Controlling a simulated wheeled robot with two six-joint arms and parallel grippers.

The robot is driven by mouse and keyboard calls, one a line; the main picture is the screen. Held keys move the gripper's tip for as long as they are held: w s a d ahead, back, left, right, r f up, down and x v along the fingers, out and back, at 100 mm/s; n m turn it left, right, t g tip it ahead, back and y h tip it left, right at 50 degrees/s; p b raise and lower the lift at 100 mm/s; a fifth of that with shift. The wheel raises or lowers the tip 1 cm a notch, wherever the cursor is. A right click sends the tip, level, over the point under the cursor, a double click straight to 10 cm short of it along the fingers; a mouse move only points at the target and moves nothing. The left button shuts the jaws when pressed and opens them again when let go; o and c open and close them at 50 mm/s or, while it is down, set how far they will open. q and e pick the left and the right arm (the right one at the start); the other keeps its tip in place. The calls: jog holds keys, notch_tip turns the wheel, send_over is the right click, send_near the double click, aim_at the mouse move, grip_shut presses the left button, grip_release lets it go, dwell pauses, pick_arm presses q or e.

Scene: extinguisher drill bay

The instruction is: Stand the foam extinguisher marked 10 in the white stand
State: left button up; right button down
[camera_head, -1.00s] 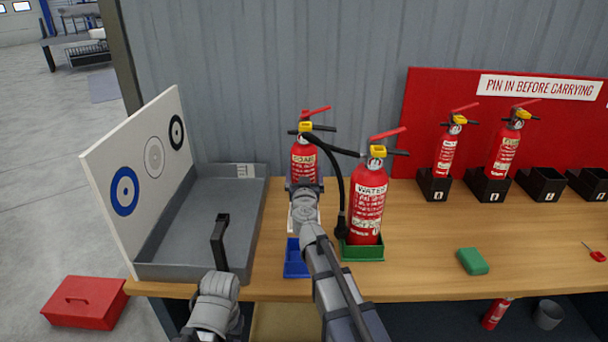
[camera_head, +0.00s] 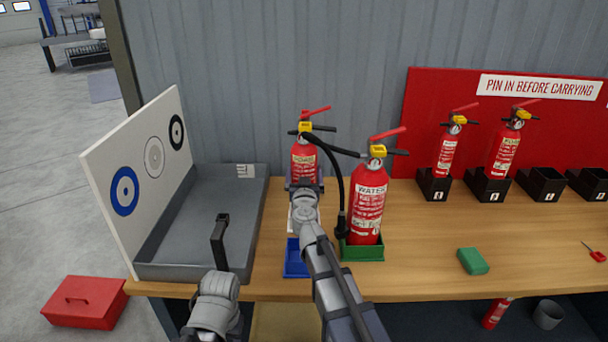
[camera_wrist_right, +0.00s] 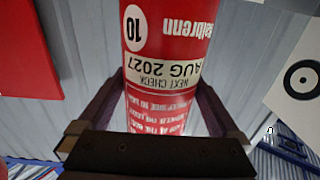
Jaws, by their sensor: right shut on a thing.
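The foam extinguisher (camera_head: 304,157) is red with a yellow collar and stands upright in the head view. In the right wrist view its body (camera_wrist_right: 165,55) shows a white disc marked 10, upside down. My right gripper (camera_wrist_right: 158,108) is shut around that body; in the head view my right gripper (camera_head: 303,187) covers its lower part. A sliver of white (camera_head: 291,218), likely the white stand, shows below beside my wrist. Whether the extinguisher's base sits in it is hidden. My left gripper (camera_head: 220,240) is over the grey tray's front edge, apart from the extinguishers; its opening is unclear.
A water extinguisher (camera_head: 367,205) stands in a green stand (camera_head: 362,252) close on the right. A blue stand (camera_head: 296,262) is in front. The grey tray (camera_head: 190,271) and target board (camera_head: 120,160) are left. A green sponge (camera_head: 472,261) lies right.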

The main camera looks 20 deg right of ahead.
jog(key=shift+f+b, duration=2.15)
jog(key=shift+b, duration=0.05)
dwell(1.8)
jog(key=shift+s+a+f+b, duration=0.1)
jog(key=shift+s+f+b, duration=0.25)
jog(key=shift+b, duration=0.35)
dwell(0.3)
jog(key=shift+w+r+p, duration=0.1)
jog(key=shift+r+p, duration=0.1)
jog(key=shift+p, duration=0.1)
jog(key=shift+w+r+p, duration=0.35)
jog(key=shift+r+p, duration=0.1)
jog(key=shift+p, duration=0.25)
jog(key=shift+s+r+p, duration=0.1)
jog(key=shift+r+p, duration=2.65)
